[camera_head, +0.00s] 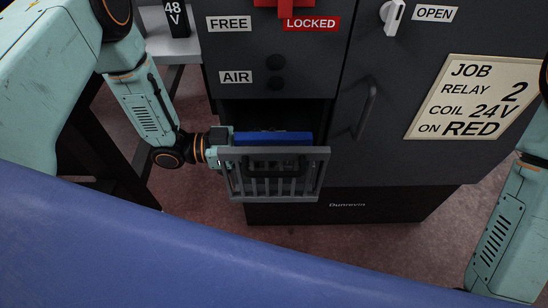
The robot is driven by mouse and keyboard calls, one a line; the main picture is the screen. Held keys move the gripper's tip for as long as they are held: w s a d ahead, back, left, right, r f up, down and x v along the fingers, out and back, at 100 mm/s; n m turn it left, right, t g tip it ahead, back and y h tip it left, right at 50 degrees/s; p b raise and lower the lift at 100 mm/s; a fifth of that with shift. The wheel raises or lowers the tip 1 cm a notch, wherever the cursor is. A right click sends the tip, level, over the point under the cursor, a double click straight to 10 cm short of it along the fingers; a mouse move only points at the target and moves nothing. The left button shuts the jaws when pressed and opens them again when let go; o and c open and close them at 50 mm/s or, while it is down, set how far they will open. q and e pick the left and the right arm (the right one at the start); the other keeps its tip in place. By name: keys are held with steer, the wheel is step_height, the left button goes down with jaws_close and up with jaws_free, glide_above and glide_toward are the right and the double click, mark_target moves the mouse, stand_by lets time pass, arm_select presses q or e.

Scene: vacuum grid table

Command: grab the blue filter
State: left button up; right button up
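The blue filter (272,138) shows as a flat blue block behind the top edge of a grey slatted drawer front (316,170). The drawer is pulled out of the dark cabinet, and most of the filter is hidden behind its front. A dark handle (290,167) sits on the slatted front. My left gripper (228,163) is at the left end of the drawer front, close to it and left of the filter. Its fingers are small and partly merged with the drawer front, so I cannot tell whether they are open or touching. My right arm shows at the right edge, but its gripper is out of view.
The dark cabinet (300,65) has FREE, LOCKED and AIR labels and a red latch (290,4). Its right door has a vertical handle (367,108), a white knob (392,15) and a job note (474,98). A grey stand (172,45) is left of the cabinet. Reddish floor (195,200) lies below.

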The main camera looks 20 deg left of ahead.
arm_select(q)
steer(key=shift+c, duration=0.2)
jaws_close()
steer(key=shift+r, duration=0.1)
stand_by(0.4)
step_height(320, 180, up, 18)
steer(key=p, duration=0.7)
